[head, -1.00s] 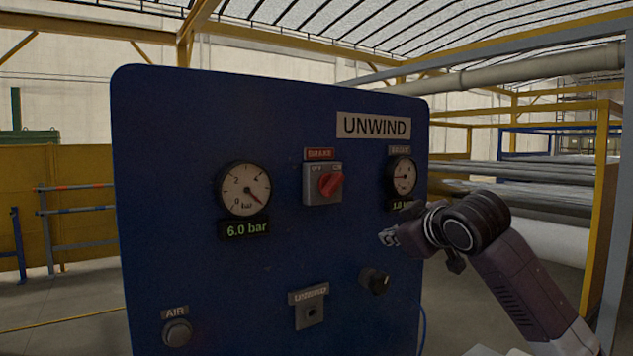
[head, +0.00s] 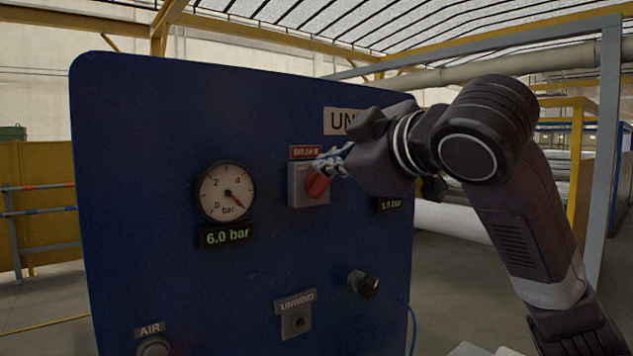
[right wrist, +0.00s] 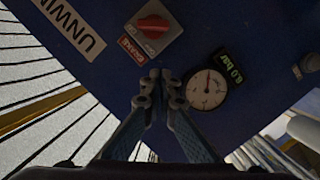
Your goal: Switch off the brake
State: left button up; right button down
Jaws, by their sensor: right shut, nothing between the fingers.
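The brake switch is a red knob (head: 317,186) on a grey box (head: 297,196) under a red label on the blue panel. In the right wrist view the knob (right wrist: 153,26) shows clear, on its grey plate (right wrist: 167,38), beyond the fingertips. My right gripper (head: 333,160) is in front of the switch's upper right, its fingers together and empty; the fingertips also show in the right wrist view (right wrist: 160,76). In the head view the fingers overlap the knob's upper edge, and I cannot tell whether they touch it. My left gripper is not in view.
The blue panel (head: 160,270) also carries a 6.0 bar gauge (head: 226,191), a black knob (head: 363,284), an UNWIND socket (head: 297,320) and an AIR button (head: 153,346). My right arm hides the brake gauge in the head view. Open floor lies left of the panel.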

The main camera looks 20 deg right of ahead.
aim_at(321, 185)
jog(key=p+x, duration=0.3)
jog(key=x, duration=0.6)
jog(key=shift+r+p, duration=0.1)
jog(key=shift+p, duration=0.25)
jog(key=shift+w+d+f+p, duration=0.15)
jog(key=shift+d+f+p, duration=0.05)
jog(key=shift+d+f, duration=0.4)
jog(key=shift+w+d+f+p, duration=0.15)
jog(key=shift+d+f+p, duration=0.05)
jog(key=shift+d+f, duration=0.65)
jog(key=shift+d, duration=0.05)
jog(key=shift+a, duration=0.2)
